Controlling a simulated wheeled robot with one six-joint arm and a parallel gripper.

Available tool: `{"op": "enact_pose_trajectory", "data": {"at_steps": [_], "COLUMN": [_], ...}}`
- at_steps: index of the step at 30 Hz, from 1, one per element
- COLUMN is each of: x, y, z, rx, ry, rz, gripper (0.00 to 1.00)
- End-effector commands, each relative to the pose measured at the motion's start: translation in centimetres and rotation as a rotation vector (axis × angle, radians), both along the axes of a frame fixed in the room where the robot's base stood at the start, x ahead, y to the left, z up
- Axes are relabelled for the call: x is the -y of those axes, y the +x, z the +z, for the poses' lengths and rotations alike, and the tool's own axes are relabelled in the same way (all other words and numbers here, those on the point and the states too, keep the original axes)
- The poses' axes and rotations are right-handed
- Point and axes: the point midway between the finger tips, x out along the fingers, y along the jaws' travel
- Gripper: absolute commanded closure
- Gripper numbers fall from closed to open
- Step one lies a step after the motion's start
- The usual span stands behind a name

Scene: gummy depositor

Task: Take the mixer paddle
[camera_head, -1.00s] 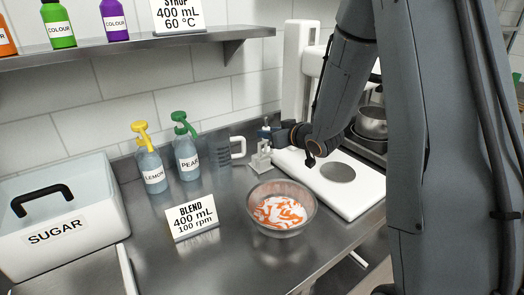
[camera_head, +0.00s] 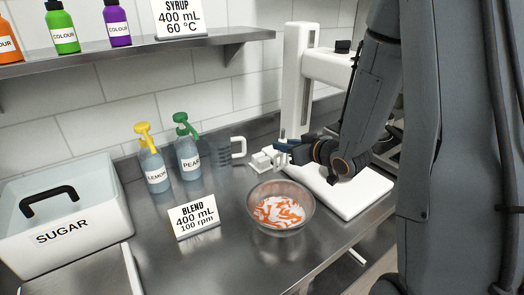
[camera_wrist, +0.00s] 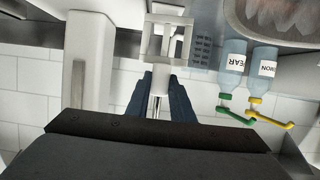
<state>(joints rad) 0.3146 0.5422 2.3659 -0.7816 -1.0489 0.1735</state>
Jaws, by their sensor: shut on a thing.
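The mixer paddle (camera_wrist: 165,38) is a pale grey open frame on a metal shaft. In the wrist view its shaft runs down between the dark blue fingers of my gripper (camera_wrist: 167,97), which is shut on it.
The white mixer stand (camera_head: 296,75) rises behind my arm; its base (camera_head: 360,200) is on the counter. A glass bowl (camera_head: 280,222) with orange and white contents stands in front. LEMON (camera_head: 153,168) and PEAR (camera_head: 188,160) bottles, a jug (camera_head: 222,152) and a BLEND sign (camera_head: 194,219) are left.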

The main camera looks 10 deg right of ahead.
Motion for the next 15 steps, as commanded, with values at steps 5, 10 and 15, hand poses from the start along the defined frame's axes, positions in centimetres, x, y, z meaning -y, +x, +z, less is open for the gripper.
{"op": "enact_pose_trajectory", "data": {"at_steps": [5,10,15], "x": [0.7,1.2,1.5], "y": [-1.5,-2.9,-3.7], "z": [0.1,0.0,0.0], "rx": [0.000,-0.002,-0.001], "ry": [0.001,0.001,0.001], "rz": [-0.003,-0.002,-0.002], "gripper": [1.00,1.00,1.00]}}
